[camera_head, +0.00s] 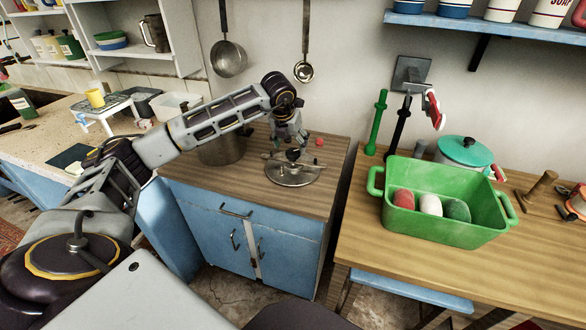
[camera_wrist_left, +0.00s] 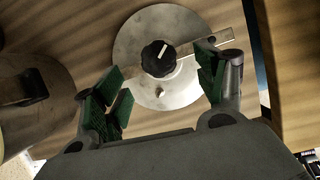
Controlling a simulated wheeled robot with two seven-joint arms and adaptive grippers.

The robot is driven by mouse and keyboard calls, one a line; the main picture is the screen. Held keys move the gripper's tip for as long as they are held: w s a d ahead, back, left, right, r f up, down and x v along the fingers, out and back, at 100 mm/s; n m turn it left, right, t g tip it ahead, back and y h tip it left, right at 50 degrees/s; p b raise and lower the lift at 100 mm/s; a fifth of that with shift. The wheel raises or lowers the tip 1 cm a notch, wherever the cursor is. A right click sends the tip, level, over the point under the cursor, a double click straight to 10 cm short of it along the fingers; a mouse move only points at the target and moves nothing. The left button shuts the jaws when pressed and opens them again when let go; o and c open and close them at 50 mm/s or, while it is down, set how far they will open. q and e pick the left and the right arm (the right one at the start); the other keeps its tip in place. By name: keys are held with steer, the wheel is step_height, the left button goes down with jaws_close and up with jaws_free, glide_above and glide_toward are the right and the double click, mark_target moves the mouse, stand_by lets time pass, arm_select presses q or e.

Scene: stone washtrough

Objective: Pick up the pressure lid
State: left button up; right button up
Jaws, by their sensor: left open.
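The pressure lid (camera_head: 291,176) is a round grey metal disc with a black knob and a flat bar across it. It lies on the wooden top of the blue cabinet. In the left wrist view the lid (camera_wrist_left: 157,30) fills the upper middle, its black knob (camera_wrist_left: 158,58) between and a little beyond the fingertips. My left gripper (camera_head: 292,143) is above the lid, pointing down, open and empty. Its green-padded fingers (camera_wrist_left: 162,88) stand apart on either side of the knob. My right gripper is not in view.
A metal pot (camera_head: 222,150) stands left of the lid, partly behind my left arm. A small red object (camera_head: 319,142) lies behind the lid. To the right, a table (camera_head: 400,265) holds a green tub (camera_head: 430,232) and a teal-lidded pot (camera_head: 466,152). The cabinet top before the lid is clear.

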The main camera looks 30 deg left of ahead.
mark_target(293, 151)
arm_select(q)
steer(key=shift+x, duration=0.85)
steer(key=shift+x, duration=2.6)
jaws_close()
steer(key=shift+r, duration=0.15)
